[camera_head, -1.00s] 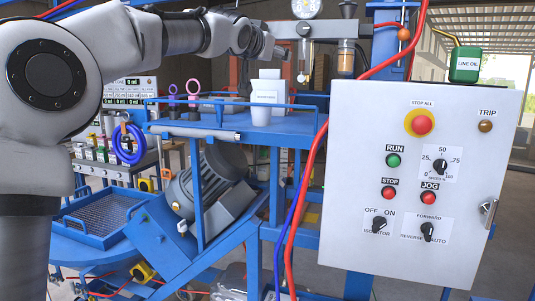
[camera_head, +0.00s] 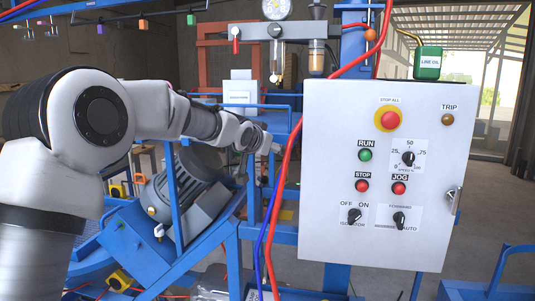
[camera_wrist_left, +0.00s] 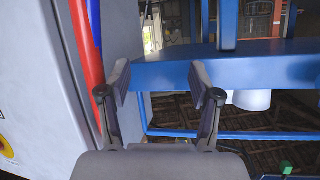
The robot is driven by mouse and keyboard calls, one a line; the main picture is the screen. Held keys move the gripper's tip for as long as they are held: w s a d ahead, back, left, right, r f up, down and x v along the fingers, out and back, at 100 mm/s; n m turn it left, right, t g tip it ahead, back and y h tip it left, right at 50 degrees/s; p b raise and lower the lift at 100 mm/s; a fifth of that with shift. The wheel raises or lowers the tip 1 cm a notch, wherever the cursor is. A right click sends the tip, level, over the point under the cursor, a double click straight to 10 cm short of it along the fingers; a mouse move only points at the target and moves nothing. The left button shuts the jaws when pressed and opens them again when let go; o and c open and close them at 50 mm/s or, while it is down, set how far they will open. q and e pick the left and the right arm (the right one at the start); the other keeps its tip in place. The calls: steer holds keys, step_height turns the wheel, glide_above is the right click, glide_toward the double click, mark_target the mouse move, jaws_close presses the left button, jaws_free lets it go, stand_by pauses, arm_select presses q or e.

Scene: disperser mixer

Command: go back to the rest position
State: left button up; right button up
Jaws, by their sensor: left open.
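My left arm comes in from the left in the head view and folds toward the machine frame. Its gripper (camera_head: 270,147) is just left of the red hose and in front of the blue frame. In the wrist view the left gripper (camera_wrist_left: 158,82) is open, with nothing between its two fingers. A blue beam (camera_wrist_left: 165,72) lies beyond the fingertips; I cannot tell the exact gap. My right gripper is in neither view.
A grey control panel (camera_head: 330,225) stands right of the gripper; its side shows close at left in the wrist view (camera_wrist_left: 30,60). A red hose (camera_head: 284,172) and a blue hose (camera_head: 262,245) hang between them. A motor (camera_head: 190,180) sits behind my arm.

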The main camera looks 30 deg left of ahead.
arm_select(q)
steer(key=shift+d+f, duration=0.15)
steer(key=shift+f, duration=0.6)
